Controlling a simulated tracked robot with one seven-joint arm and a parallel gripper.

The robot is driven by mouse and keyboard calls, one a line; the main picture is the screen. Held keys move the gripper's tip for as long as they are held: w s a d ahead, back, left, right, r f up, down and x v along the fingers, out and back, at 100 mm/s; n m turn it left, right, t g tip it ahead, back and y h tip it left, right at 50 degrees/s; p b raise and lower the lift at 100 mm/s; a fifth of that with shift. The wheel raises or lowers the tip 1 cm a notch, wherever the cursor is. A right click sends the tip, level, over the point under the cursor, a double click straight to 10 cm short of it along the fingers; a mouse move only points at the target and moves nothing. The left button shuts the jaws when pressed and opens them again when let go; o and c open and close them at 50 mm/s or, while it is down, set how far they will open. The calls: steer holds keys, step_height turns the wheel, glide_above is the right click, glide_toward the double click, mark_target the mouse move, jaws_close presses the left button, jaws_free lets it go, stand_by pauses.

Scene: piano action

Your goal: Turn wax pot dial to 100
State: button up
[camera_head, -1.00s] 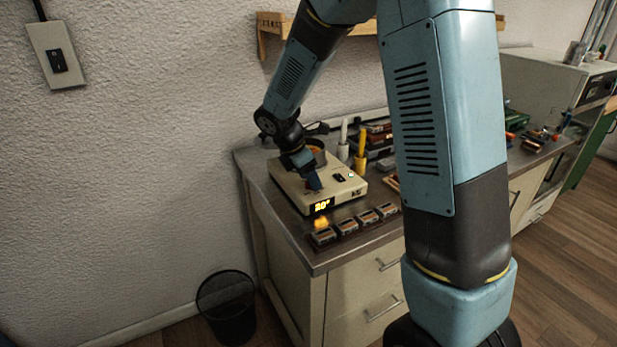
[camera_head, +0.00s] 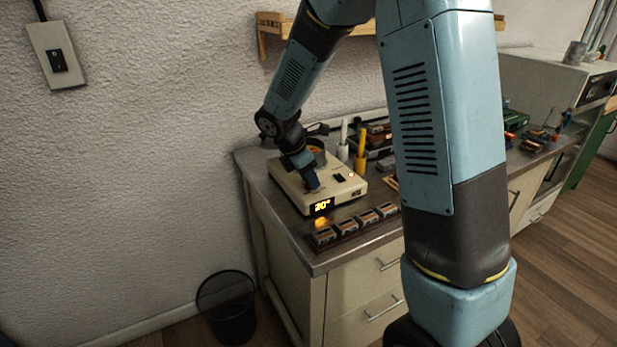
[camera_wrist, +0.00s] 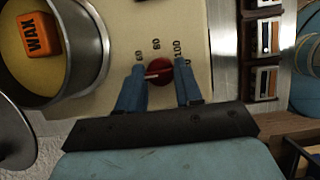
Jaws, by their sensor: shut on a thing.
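The wax pot (camera_head: 340,190) is a cream box on the bench, with a lit orange readout (camera_head: 321,207) on its front that looks like 30°. The wrist view shows its round metal bowl (camera_wrist: 103,45) holding an orange block marked WAX (camera_wrist: 38,36). The red dial (camera_wrist: 160,73) has a pale pointer mark aimed left, below the 60 mark. Marks 60, 80 and 100 are printed around it; a finger partly hides the marks to the right. My gripper (camera_wrist: 159,67) is shut on the dial, one blue finger on each side. In the head view the gripper hides the dial.
Several small framed blocks (camera_head: 346,229) line the bench's front edge. White and yellow bottles (camera_head: 361,150) stand behind the pot. A black bin (camera_head: 228,308) stands on the floor to the left. A wall switch (camera_head: 57,60) is at upper left.

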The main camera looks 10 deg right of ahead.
steer(key=shift+w+m, duration=0.1)
steer(key=shift+m, duration=0.2)
steer(key=m+g, duration=0.1)
steer(key=m, duration=0.2)
steer(key=m+g, duration=0.1)
steer(key=m, duration=0.2)
steer(key=shift+w+g, duration=0.2)
steer(key=shift+g, duration=0.1)
steer(key=m+g, duration=0.1)
steer(key=m, duration=0.2)
steer(key=m+g+y, duration=0.1)
steer(key=m, duration=0.2)
steer(key=shift+w+m, duration=0.15)
steer(key=shift+m, duration=0.15)
steer(key=m+y, duration=0.1)
steer(key=m, duration=0.2)
steer(key=shift+d+m+g, duration=0.15)
steer(key=shift+m+g, duration=0.15)
steer(key=shift+g, duration=0.1)
steer(key=m+y, duration=0.1)
steer(key=m, duration=0.2)
steer(key=shift+d+m+y, duration=0.1)
steer(key=shift+m+y, duration=0.2)
steer(key=shift+y, duration=0.1)
steer(key=m+y, duration=0.1)
steer(key=m, duration=0.2)
steer(key=m+y, duration=0.1)
steer(key=m, duration=0.2)
steer(key=shift+d, duration=0.15)
steer(key=shift+m, duration=0.3)
